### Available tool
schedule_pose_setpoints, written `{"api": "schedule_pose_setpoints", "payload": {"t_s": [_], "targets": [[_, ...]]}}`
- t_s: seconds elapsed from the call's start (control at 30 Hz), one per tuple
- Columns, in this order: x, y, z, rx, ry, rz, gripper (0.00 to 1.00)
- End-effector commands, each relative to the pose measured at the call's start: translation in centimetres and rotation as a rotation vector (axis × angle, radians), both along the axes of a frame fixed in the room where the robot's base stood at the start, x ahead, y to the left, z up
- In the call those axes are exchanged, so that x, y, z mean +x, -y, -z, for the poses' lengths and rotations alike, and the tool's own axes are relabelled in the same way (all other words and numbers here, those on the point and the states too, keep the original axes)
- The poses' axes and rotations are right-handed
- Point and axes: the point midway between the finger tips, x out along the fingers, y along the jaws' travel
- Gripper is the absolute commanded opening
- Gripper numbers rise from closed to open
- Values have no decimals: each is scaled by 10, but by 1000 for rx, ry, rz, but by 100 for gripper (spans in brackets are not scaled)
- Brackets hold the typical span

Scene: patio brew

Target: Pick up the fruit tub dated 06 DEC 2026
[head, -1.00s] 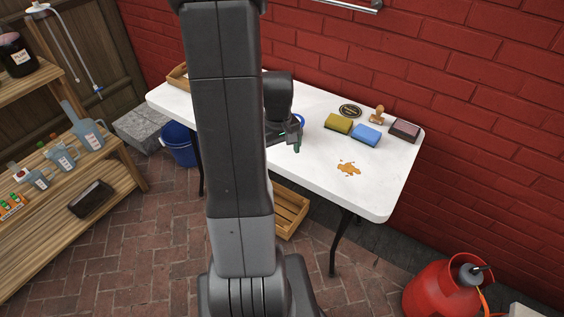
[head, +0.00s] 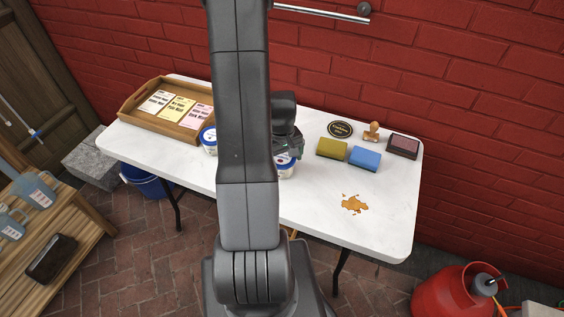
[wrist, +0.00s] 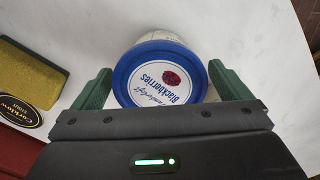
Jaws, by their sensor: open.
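A fruit tub (wrist: 160,75) with a blue-rimmed white lid reading "Blackberries" sits between the green fingers of my gripper (wrist: 158,88) in the wrist view. The fingers are open, one on each side of the lid. In the head view this tub (head: 286,168) shows partly below my gripper (head: 288,150) on the white table. Another blue-and-white tub (head: 208,140) stands further left, partly hidden by my arm. No date can be read on either tub.
A red gas bottle (head: 455,290) stands at lower right.

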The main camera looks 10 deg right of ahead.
Motion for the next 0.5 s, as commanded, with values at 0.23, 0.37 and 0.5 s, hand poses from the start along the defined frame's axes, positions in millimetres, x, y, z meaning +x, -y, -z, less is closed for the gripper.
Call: {"api": "schedule_pose_setpoints", "payload": {"t_s": [0.23,0.37,0.5], "targets": [[0,0,14,0,-1,0,97],[0,0,15,0,0,0,97],[0,0,14,0,0,0,83]]}}
